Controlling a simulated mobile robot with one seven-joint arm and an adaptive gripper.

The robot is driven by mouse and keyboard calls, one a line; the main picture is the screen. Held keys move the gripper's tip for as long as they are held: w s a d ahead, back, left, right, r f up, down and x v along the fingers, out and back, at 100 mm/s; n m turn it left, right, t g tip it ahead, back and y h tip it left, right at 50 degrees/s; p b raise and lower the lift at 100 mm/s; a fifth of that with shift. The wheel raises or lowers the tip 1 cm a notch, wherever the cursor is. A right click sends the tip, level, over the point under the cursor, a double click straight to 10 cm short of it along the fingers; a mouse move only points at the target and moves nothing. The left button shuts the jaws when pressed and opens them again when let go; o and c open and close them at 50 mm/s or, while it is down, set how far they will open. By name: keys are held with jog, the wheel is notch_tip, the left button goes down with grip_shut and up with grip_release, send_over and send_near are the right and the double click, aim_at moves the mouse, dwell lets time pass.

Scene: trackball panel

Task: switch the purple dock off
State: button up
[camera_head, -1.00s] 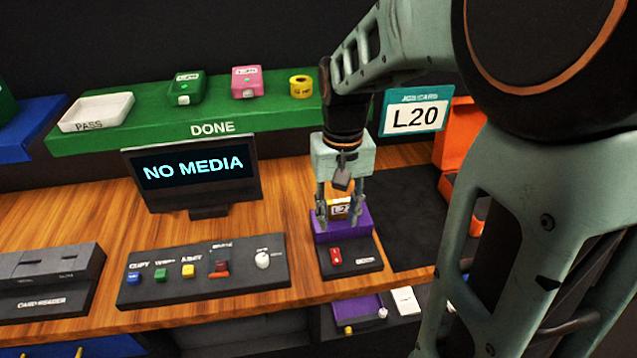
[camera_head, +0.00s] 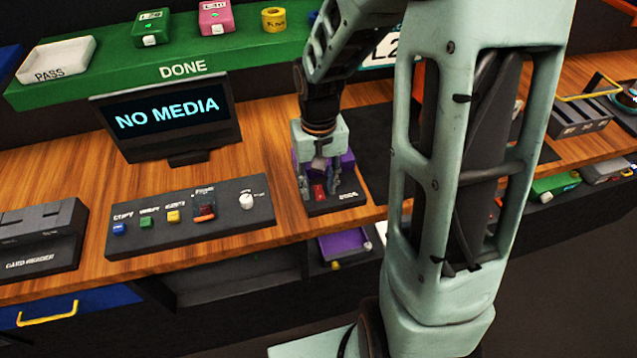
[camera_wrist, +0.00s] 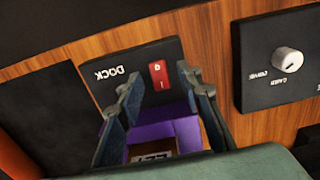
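The purple dock (camera_head: 347,160) stands on a black base on the wooden counter and is partly hidden behind my gripper. Its red rocker switch (camera_head: 319,191) sits on the base in front of the purple block. My gripper (camera_head: 318,195) points down over the switch, its fingers apart with nothing held. In the wrist view, the red switch (camera_wrist: 159,74) shows between the open fingertips, beside the DOCK lettering. The purple block (camera_wrist: 178,134) lies between the fingers lower in that view, with a labelled item (camera_wrist: 152,158) in it. I cannot tell whether the fingers touch the switch.
A button panel (camera_head: 190,238) with a white knob (camera_head: 246,201) lies left of the dock. A monitor (camera_head: 168,115) reading NO MEDIA stands behind it. A green DONE shelf (camera_head: 110,80) runs along the back. A dark mat lies right of the dock, partly hidden by my arm.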

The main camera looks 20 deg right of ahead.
jog(key=shift+c, duration=0.2)
grip_shut()
jog(key=shift+f+b, duration=0.1)
jog(key=shift+b, duration=0.3)
jog(key=shift+s+f+t+b, duration=0.1)
jog(key=shift+s+t+b, duration=0.05)
jog(key=shift+t+b, duration=0.6)
jog(key=shift+s+t+b, duration=0.2)
jog(key=shift+t+b, duration=0.35)
jog(key=shift+b, duration=0.15)
